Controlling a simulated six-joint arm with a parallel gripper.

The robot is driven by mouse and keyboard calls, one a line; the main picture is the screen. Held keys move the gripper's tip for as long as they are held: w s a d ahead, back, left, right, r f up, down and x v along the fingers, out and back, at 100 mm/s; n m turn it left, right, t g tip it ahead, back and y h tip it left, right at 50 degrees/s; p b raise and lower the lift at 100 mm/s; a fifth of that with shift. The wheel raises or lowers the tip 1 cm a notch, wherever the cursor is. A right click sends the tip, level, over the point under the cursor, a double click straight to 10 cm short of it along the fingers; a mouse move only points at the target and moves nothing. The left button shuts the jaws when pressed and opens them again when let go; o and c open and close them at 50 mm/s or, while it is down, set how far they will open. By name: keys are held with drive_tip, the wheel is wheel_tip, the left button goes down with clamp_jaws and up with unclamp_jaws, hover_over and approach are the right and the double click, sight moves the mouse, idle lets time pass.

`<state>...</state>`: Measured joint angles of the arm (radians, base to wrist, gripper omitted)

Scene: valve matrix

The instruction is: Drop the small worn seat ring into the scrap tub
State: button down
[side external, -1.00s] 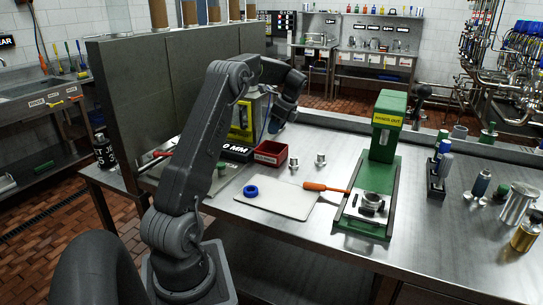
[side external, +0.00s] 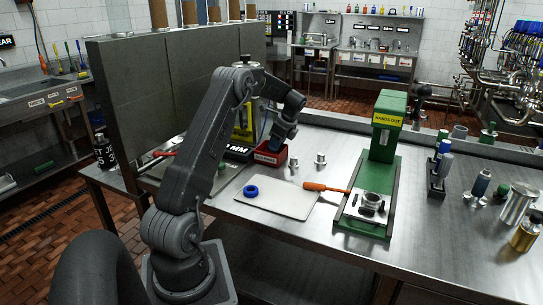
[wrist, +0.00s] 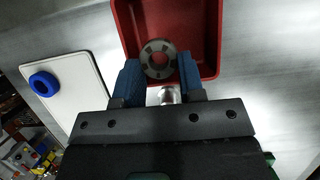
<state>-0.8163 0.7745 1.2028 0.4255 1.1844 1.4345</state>
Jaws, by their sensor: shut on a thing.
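The small seat ring (wrist: 158,60) is a grey ring with darker marks. It sits between the blue fingertips of my gripper (wrist: 158,76) in the wrist view, and the gripper is shut on it. The red scrap tub (wrist: 128,18) lies behind and below the ring in that view, with the ring in front of its open inside. In the side view the tub (side external: 281,160) stands on the steel bench and my gripper (side external: 270,143) points down over it. The ring cannot be made out in the side view.
A white board (side external: 290,205) carries a blue ring (side external: 250,191) in front of the tub. An orange-handled tool (side external: 322,187) lies by its edge. Small metal fittings (side external: 320,160) stand right of the tub. A green press (side external: 387,135) stands further right.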

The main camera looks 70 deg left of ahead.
drive_tip(key=c, duration=0.6)
unclamp_jaws()
drive_tip(key=shift+c, duration=0.2)
drive_tip(key=v, duration=1.4)
